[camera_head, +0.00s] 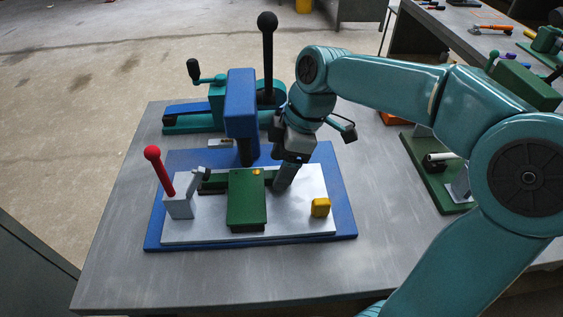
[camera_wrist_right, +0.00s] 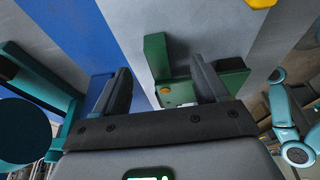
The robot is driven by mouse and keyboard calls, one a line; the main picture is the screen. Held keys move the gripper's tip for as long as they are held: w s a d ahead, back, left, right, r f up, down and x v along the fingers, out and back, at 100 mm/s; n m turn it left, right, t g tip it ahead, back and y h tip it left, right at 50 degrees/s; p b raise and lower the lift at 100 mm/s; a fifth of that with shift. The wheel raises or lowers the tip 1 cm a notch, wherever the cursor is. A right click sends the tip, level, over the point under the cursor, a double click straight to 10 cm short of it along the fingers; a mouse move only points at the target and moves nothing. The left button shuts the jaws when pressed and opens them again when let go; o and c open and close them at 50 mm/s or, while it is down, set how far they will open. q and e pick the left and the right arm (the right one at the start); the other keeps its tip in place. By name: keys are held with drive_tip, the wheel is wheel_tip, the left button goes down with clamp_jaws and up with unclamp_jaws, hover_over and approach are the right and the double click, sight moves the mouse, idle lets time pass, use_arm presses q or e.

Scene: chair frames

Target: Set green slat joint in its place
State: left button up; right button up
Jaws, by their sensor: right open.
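The green slat joint (camera_head: 247,203) lies on the light grey plate of the blue fixture, a broad block in front with a green bar running behind it. A small orange dot shows on its rear part. In the right wrist view, green parts (camera_wrist_right: 157,55) with the orange dot lie between and beyond the fingers. My right gripper (camera_head: 284,180) is low at the rear right of the green block. Its two fingers (camera_wrist_right: 162,70) are apart; I cannot tell whether they touch the green. My left gripper is not in view.
A blue press column (camera_head: 241,105) rises just behind the green block. A red-knobbed lever (camera_head: 158,170) stands at the left of the plate, and a yellow block (camera_head: 320,208) at the right. A teal clamp (camera_head: 195,118) stands behind. The front of the table (camera_head: 220,283) is clear.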

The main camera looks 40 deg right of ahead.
wheel_tip(320, 180, up, 6)
drive_tip(key=p, duration=0.4)
drive_tip(key=shift+r, duration=0.15)
idle(0.4)
drive_tip(key=shift+s+a, duration=0.1)
